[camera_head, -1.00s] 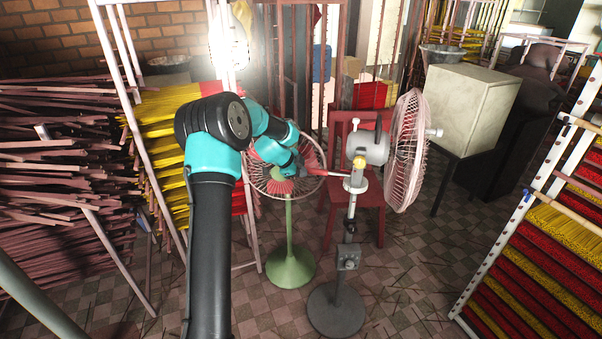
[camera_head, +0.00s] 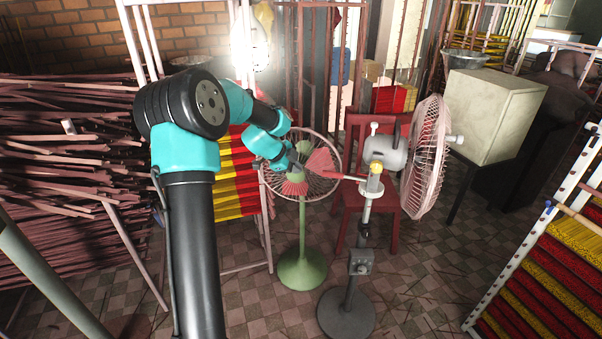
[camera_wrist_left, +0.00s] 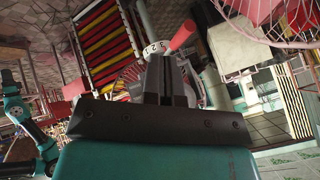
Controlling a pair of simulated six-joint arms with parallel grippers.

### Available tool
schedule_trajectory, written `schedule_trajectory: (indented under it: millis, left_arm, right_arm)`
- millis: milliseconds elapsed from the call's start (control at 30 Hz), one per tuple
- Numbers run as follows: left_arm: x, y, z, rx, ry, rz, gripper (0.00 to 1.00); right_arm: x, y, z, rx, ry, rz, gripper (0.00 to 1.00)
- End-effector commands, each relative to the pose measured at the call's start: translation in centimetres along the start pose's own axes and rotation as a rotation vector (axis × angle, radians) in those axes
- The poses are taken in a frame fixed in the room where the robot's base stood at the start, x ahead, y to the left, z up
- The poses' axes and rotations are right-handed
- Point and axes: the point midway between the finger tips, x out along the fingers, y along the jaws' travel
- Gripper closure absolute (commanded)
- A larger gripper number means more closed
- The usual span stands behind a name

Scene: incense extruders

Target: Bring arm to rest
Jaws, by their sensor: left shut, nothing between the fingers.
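My left arm comes up from the bottom of the head view and bends right toward the fans. My left gripper (camera_head: 302,169) is small there, in front of the green-stand fan (camera_head: 303,270). Its fingers (camera_wrist_left: 166,80) show dark and close together in the left wrist view, shut with nothing between them. Beyond them in that view are a pale numbered dial (camera_wrist_left: 155,47) and a pinkish-red piece (camera_wrist_left: 183,35). I cannot tell whether either touches the fingers. My right gripper is not seen in the head view.
A grey-stand fan (camera_head: 345,311) stands right of the gripper, by a red chair (camera_head: 386,228). A pale box (camera_head: 490,115) is behind. Stick piles (camera_head: 60,180) fill the left and an incense rack (camera_head: 545,270) the right. Checkered floor (camera_head: 420,300) lies open between.

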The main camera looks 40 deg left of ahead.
Motion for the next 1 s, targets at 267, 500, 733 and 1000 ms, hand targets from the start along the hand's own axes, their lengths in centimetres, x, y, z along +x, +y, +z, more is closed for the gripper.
schedule_trajectory:
  millis: [267,500,733,1000]
  left_arm:
    - [-0.1,0.0,0.0,-0.001,0.0,0.001,1.0]
    - [0.0,0.1,0.0,-0.003,-0.001,0.002,1.0]
    - [3.9,3.0,-0.2,-0.118,-0.024,0.055,1.0]
    - [13.3,12.4,-1.5,-0.438,-0.124,0.174,1.0]
  right_arm:
    - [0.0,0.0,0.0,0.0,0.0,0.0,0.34]
    - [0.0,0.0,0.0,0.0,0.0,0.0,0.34]
    - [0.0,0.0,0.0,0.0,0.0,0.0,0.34]
    - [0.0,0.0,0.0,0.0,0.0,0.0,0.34]
